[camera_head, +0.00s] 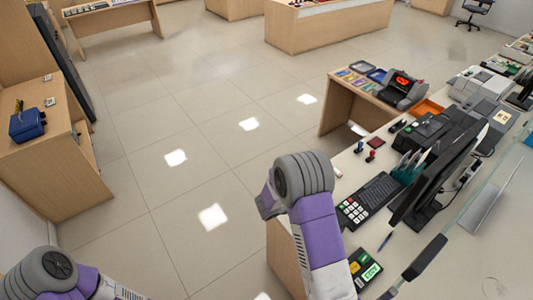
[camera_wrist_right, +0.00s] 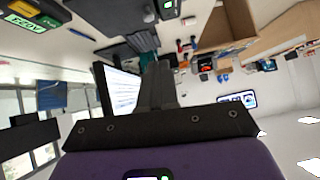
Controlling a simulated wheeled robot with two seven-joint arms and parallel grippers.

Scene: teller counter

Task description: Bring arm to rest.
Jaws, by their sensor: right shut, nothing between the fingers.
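My right gripper (camera_wrist_right: 158,85) shows in the wrist view with its dark fingers together and nothing between them. In the head view my purple and grey right arm rises from the bottom over the counter's near left edge, bent at a grey joint. The right gripper's fingertips cannot be made out clearly there. My left arm shows only as a grey joint and purple link at the bottom left corner of the head view. My left gripper is outside the frame.
Close to my right arm, the counter holds a keypad (camera_head: 353,211), a keyboard (camera_head: 380,190), a monitor (camera_head: 440,178) and a small green-screen device (camera_head: 364,268). A clear panel edge stands at the right. A wooden cabinet (camera_head: 60,165) is at the left. Open tiled floor (camera_head: 140,130) lies between.

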